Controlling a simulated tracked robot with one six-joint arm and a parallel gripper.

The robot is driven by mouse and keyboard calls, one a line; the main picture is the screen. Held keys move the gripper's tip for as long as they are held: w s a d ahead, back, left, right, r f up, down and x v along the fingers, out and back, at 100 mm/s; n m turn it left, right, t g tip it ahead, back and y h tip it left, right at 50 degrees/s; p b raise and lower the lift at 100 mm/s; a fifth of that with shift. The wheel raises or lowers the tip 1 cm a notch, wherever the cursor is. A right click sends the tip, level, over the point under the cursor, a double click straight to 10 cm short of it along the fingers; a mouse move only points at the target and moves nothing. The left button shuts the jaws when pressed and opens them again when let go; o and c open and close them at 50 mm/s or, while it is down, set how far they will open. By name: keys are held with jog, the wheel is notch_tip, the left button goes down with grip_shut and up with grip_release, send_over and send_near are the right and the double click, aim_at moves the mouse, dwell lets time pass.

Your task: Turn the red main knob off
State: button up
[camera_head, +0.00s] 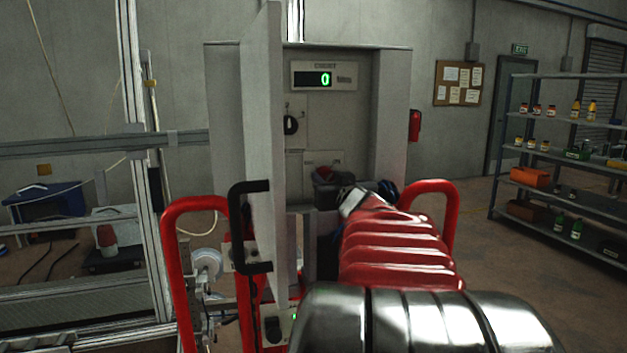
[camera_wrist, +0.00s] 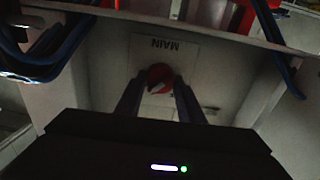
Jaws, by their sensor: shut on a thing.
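The red main knob (camera_wrist: 160,77) shows in the wrist view on a light panel, next to a label plate reading MAIN (camera_wrist: 164,48), which appears upside down. My gripper (camera_wrist: 158,84) has its two dark fingers on either side of the knob and is shut on it. The cabinet's display (camera_head: 325,79) reads a green 0.
The cabinet door (camera_head: 262,150) stands open on the left, with a black handle (camera_head: 250,226), close to my arm. A dark round part (camera_head: 290,124) is on the panel above my gripper. Shelves (camera_head: 565,140) stand at the far right, and a metal frame (camera_head: 140,150) stands on the left.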

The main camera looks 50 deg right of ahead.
jog(key=shift+n, duration=0.3)
jog(key=n, duration=0.8)
jog(key=shift+w+a+n+g, duration=0.1)
jog(key=shift+n+g, duration=0.2)
jog(key=shift+n, duration=0.1)
jog(key=n, duration=0.4)
jog(key=shift+a+f+n, duration=0.1)
jog(key=shift+f+n, duration=0.05)
jog(key=shift+n, duration=1.85)
jog(key=o, duration=1.1)
jog(key=shift+c, duration=0.2)
